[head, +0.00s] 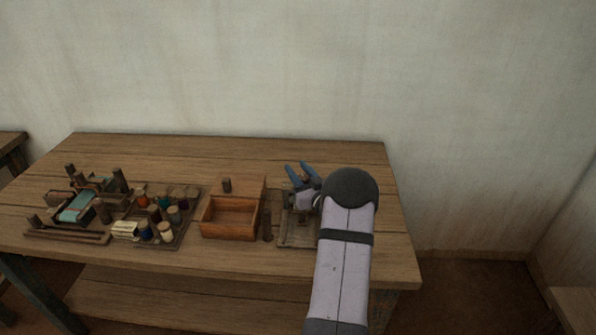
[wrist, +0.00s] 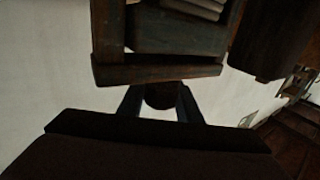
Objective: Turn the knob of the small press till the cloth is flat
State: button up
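My gripper (head: 299,170) has two blue fingers spread apart over the right part of the table, beside a low wooden stand (head: 297,242) that my arm partly covers. In the wrist view my gripper (wrist: 160,102) has one finger on each side of a dark round knob-like piece (wrist: 163,97), below a dark wooden frame (wrist: 158,73). Whether the fingers touch this piece is unclear. Pale flat layers (wrist: 198,8) show at the top of the frame. I cannot tell for sure that they are the cloth. The head view does not show the press knob clearly.
An orange-brown open box (head: 230,232) stands left of the stand, with a short dark post (head: 267,224) between them. Further left are a tray (head: 184,236) of several thread spools and a small loom (head: 77,207) with teal cloth. The table's back (head: 220,152) is clear.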

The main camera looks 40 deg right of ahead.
aim_at(307, 181)
jog(key=shift+o, duration=1.1)
jog(key=shift+s, duration=0.1)
jog(key=shift+s+a+f, duration=0.1)
jog(key=shift+s+a, duration=0.05)
jog(key=shift+s, duration=0.45)
jog(key=shift+b+v, duration=0.95)
jog(key=shift+v, duration=2.05)
jog(key=shift+w, duration=0.1)
